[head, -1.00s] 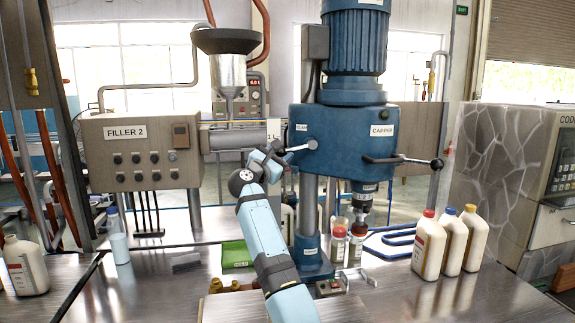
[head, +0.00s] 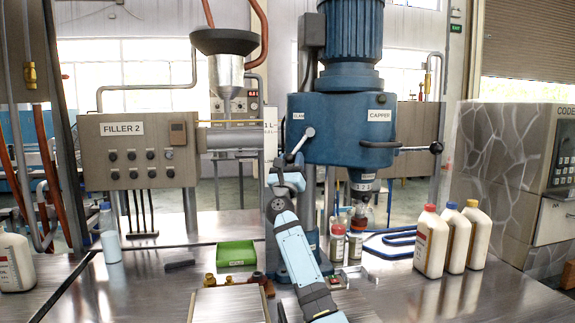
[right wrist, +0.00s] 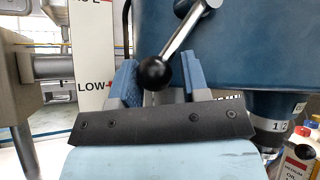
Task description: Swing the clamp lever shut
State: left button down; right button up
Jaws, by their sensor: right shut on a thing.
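The blue capper head (head: 340,125) carries the clamp lever (head: 299,144) on its left side, by a partly hidden label. The lever is a metal rod slanting down and left from its pivot. My right gripper (head: 288,165) is at the lever's lower end, just left of the capper head. In the right wrist view, the black ball knob (right wrist: 153,72) sits between the blue fingers of my right gripper (right wrist: 155,82), which is shut on the lever. The rod (right wrist: 184,33) rises to the upper right from the knob. My left gripper is not in view.
The capper's other handle (head: 412,148) sticks out to the right. Red-capped bottles (head: 337,242) stand under the capper spindle. White bottles (head: 431,241) stand on the table at right. A green tray (head: 236,253) lies left of my arm. The filler panel (head: 140,150) is at left.

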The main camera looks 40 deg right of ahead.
jog(key=shift+s+d+f+n+t, duration=0.1)
jog(key=shift+s+d+n+t, duration=0.15)
jog(key=shift+n+t, duration=0.35)
jog(key=shift+d+n+y+b, duration=0.15)
jog(key=shift+n+y+b, duration=0.15)
jog(key=shift+y, duration=0.1)
jog(key=o, duration=0.5)
jog(key=shift+f, duration=0.1)
jog(key=shift+w, duration=0.1)
